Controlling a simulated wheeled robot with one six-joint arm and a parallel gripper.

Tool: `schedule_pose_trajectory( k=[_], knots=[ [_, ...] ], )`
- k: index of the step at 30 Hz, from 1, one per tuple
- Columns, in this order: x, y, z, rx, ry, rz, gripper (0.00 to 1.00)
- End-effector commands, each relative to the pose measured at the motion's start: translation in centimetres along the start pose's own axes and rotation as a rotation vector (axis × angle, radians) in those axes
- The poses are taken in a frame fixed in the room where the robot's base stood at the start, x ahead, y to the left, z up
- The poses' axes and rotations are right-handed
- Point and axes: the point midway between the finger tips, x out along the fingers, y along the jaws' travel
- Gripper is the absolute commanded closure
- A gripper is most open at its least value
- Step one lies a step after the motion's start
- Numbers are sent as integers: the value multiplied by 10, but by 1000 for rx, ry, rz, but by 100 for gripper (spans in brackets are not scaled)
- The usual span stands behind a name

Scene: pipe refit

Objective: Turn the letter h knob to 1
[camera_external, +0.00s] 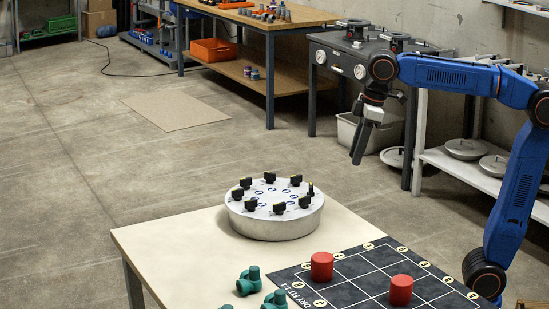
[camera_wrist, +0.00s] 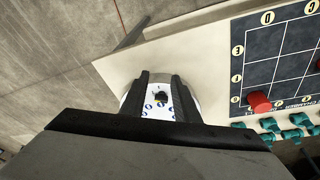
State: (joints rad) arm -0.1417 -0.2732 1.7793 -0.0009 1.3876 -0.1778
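A round silver drum (camera_external: 275,228) stands on the pale table and carries a ring of several black knobs (camera_external: 251,205) with yellow marks. Small blue labels are printed inside the ring, too small to read, so I cannot tell which knob is letter h. My gripper (camera_external: 357,158) is up in the air, behind and to the right of the drum, pointing down and touching nothing. In the wrist view my gripper (camera_wrist: 162,75) has its two dark fingers apart with nothing held. Between them show part of the drum's white top and one black knob (camera_wrist: 161,96); the fingers hide the rest.
A dark grid board (camera_external: 350,283) with two red cylinders (camera_external: 321,266) lies right of the drum. Green pipe fittings (camera_external: 249,281) sit at the table's front. A workbench (camera_external: 270,25) and a shelf with round lids (camera_external: 466,149) stand behind. The table's left part is bare.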

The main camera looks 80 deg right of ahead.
Motion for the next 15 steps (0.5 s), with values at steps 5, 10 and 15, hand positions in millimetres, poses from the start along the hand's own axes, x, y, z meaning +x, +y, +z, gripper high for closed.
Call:
schedule_pose_trajectory(
  k=[5,10,15],
  knots=[
    [-21,-5,-63,-72,-36,-15,72],
    [-34,-14,-117,-141,-70,-29,72],
    [-42,-26,-167,-210,-103,-44,72]
  ],
)
